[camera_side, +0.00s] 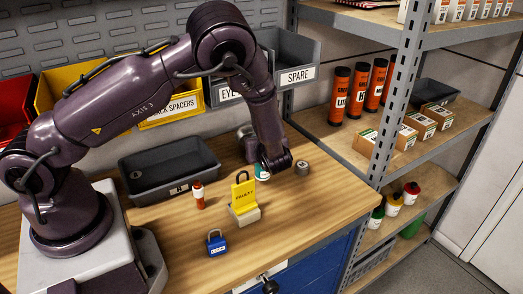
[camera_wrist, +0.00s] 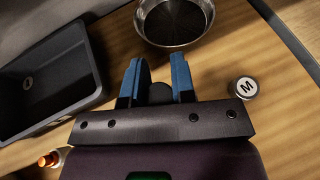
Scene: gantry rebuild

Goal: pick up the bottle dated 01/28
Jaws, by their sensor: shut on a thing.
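My gripper (camera_side: 270,163) is low over the bench in the side view. In the wrist view its two blue fingers (camera_wrist: 158,66) are on either side of a dark round top (camera_wrist: 160,93), and it is shut on this thing. In the side view a teal and white bottle (camera_side: 262,173) shows partly behind my gripper; most of it is hidden. A small orange-brown bottle with a white band (camera_side: 198,195) stands apart to the left; it also shows at the lower left of the wrist view (camera_wrist: 50,159). No date is legible on either bottle.
A dark grey tray (camera_side: 135,190) lies left, near the wall bins. A metal bowl (camera_wrist: 203,44) is just beyond my fingers. A grey weight marked M (camera_wrist: 243,89) stands right. Shelving borders the right.

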